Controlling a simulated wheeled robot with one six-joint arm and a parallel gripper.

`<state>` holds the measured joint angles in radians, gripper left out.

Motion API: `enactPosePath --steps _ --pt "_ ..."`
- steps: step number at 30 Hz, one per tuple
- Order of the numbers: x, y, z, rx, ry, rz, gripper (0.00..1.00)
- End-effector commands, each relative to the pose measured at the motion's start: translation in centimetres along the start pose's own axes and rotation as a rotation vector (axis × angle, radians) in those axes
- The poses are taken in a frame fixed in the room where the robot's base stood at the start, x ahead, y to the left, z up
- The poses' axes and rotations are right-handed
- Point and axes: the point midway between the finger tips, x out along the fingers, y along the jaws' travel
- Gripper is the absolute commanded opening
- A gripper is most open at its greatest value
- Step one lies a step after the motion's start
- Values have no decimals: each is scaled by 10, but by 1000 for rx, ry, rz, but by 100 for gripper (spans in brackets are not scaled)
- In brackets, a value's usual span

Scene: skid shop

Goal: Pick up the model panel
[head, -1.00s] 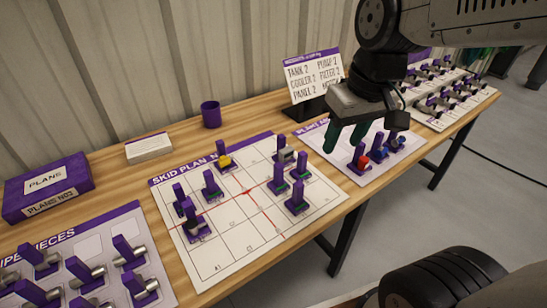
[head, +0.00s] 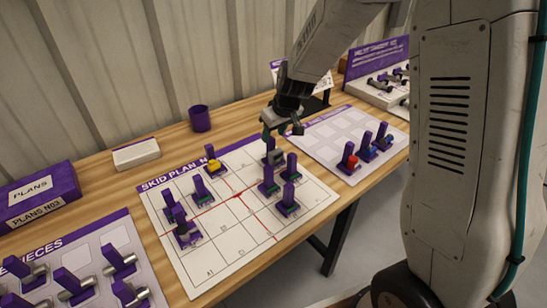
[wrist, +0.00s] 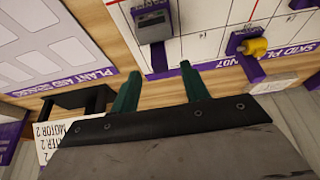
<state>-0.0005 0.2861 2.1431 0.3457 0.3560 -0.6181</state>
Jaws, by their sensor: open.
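The piece that looks like the model panel is a small grey box with a purple upright handle (head: 274,157). It stands at the back right of the white skid plan board (head: 222,258). The wrist view shows the grey box (wrist: 153,27) just beyond my fingertips. My gripper (head: 281,131) is open and empty, with dark green fingers. It is close above and behind the grey piece, apart from it as far as I can see. The wrist view shows both fingers spread (wrist: 160,70) with nothing between them.
A yellow piece (head: 213,165) and several purple-handled green and grey pieces stand on the board. Another sheet (head: 322,138) at the right holds red and blue pieces (head: 349,160). A purple cup (head: 200,118), a white box (head: 136,153) and a sign on a black stand are behind.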

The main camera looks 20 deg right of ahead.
Motion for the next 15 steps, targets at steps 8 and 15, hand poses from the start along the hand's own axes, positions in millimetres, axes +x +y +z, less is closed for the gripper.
enactPosePath --steps 8,15 --pt "41 0 4 1 -3 -2 45" --pt "49 0 4 1 0 0 45"
